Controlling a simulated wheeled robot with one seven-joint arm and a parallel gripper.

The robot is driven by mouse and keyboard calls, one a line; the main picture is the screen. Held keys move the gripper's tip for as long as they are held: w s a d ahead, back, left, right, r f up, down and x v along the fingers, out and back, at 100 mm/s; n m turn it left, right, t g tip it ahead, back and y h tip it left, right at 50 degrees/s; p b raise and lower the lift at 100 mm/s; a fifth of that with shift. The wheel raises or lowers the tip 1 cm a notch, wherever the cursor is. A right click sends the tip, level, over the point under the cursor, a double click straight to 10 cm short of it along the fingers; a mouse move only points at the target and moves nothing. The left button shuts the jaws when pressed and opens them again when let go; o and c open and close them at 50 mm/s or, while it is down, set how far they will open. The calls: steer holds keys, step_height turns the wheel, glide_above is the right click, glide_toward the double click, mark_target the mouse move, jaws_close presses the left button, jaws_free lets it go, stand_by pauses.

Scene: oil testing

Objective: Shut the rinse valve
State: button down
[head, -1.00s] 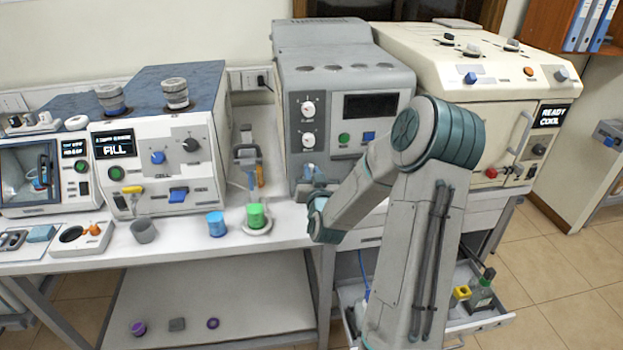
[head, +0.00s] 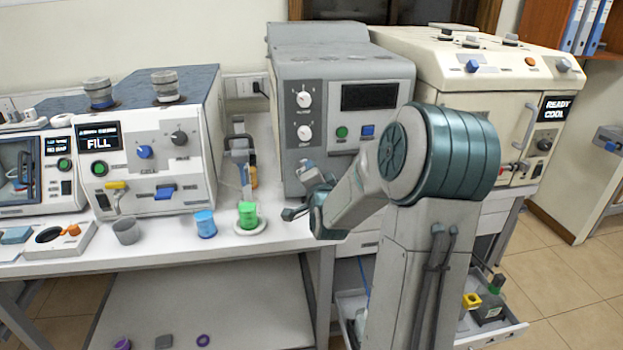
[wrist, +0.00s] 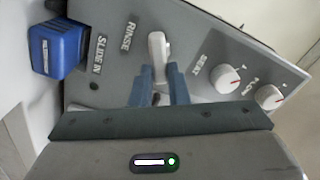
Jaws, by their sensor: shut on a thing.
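The rinse valve lever (wrist: 157,47) is a white handle on the grey panel beside the word RINSE in the wrist view. My gripper (wrist: 159,75) has its two blue fingers closed on either side of the lever's lower part. In the head view my gripper (head: 310,178) is at the lower front of the grey machine (head: 340,70). The lever cannot be made out there behind my gripper and arm.
A blue block (wrist: 58,47) sits by the SLIDE IN label, and two white knobs (wrist: 224,79) are on the panel's other side. Blue (head: 205,224) and green (head: 247,214) cups stand on the bench left of my gripper.

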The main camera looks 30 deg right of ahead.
steer(key=m, duration=0.1)
steer(key=m+b, duration=0.1)
steer(key=m, duration=0.1)
steer(key=m+b, duration=0.1)
steer(key=m, duration=0.1)
steer(key=shift+f, duration=0.35)
steer(key=shift+m, duration=0.4)
steer(key=c, duration=1.4)
jaws_free()
steer(key=shift+d, duration=0.1)
steer(key=b+v, duration=0.6)
steer(key=v, duration=0.8)
